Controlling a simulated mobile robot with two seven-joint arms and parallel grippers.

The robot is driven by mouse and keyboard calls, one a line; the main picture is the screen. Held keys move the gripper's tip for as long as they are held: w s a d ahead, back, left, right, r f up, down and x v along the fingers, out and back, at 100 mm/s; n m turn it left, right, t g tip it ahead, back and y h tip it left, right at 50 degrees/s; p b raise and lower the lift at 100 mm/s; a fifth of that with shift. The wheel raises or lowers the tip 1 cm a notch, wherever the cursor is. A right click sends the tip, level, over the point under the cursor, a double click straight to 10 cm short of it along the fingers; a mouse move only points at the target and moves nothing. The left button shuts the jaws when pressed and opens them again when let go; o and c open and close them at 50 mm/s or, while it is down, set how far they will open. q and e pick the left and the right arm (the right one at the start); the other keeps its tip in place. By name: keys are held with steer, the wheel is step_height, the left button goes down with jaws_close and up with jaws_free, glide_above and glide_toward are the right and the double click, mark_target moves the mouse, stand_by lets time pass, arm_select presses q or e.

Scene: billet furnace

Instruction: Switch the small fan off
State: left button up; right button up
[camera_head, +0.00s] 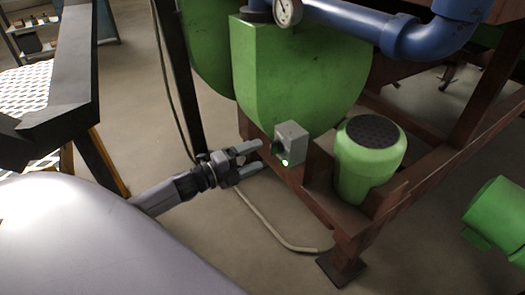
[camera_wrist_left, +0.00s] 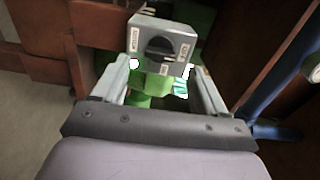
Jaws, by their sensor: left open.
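A small grey switch box (camera_head: 294,140) is mounted on the brown steel frame. It has a dark knob and a glowing green light on the side facing my gripper. In the left wrist view the box (camera_wrist_left: 183,26) shows a black rotary knob (camera_wrist_left: 160,48) with small labels around it; I cannot read them. My left gripper (camera_head: 257,157) is open and empty, its two fingers pointing at the box from the left, apart from it. In the left wrist view its fingers (camera_wrist_left: 158,72) lie either side, just below the knob. A squat green unit with a dark round top (camera_head: 367,165), possibly the small fan, stands right of the box.
A large green housing (camera_head: 290,75) rises behind the box, with a gauge (camera_head: 288,11) and a blue pipe (camera_head: 370,30) above. The brown frame (camera_head: 300,193) runs below the box. A pale cable (camera_head: 270,228) lies on the floor. A dark post (camera_head: 178,80) stands left of my gripper.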

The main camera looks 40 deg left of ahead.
arm_select(q)
steer(key=shift+v, duration=1.05)
